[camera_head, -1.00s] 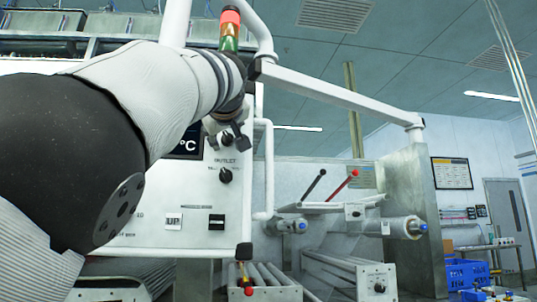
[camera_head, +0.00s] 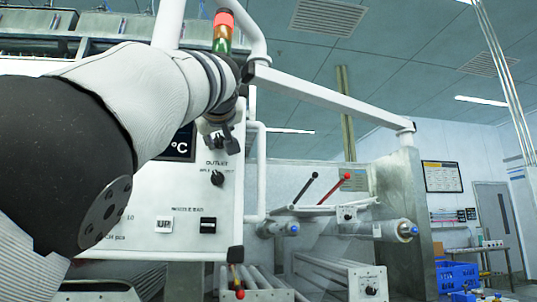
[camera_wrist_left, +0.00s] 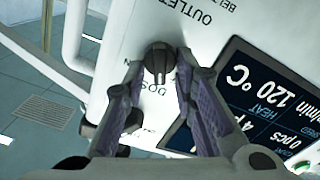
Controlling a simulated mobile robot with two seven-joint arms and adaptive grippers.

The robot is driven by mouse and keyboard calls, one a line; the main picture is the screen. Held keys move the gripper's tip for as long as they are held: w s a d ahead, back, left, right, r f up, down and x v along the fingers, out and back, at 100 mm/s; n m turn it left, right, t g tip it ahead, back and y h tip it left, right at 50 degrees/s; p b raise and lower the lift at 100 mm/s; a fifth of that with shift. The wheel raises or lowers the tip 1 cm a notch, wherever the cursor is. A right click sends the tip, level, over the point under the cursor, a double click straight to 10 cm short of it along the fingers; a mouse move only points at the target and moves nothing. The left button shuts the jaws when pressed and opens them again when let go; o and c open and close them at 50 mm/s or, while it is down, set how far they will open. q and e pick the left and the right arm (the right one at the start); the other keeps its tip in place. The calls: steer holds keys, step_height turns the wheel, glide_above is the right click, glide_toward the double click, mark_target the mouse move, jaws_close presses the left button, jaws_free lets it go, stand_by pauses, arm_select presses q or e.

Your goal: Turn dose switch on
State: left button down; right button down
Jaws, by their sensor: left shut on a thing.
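The dose switch is a black rotary knob (camera_wrist_left: 158,62) on the white panel, by a partly hidden label starting "DOS" in the left wrist view. My left gripper (camera_wrist_left: 160,80) has its two fingers on either side of this knob and is shut on it. In the head view the gripper (camera_head: 222,141) is at the panel's upper right, below my wrist, and largely covers the knob. My right gripper is in neither view.
Below the gripper is the outlet knob (camera_head: 217,178), with white and black buttons lower down. A temperature display (camera_head: 181,146) is left of it. A white tube frame (camera_head: 258,175) runs close on the right. A red-and-green signal light (camera_head: 222,30) stands above.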

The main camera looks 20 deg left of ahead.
arm_select(q)
steer(key=m, duration=1)
steer(key=shift+w+d+r+m, duration=0.1)
steer(key=shift+w+d+m, duration=0.1)
steer(key=shift+d+m, duration=0.15)
steer(key=shift+m, duration=0.25)
steer(key=c, duration=1.4)
jaws_free()
steer(key=shift+w, duration=0.1)
steer(key=shift+c, duration=0.2)
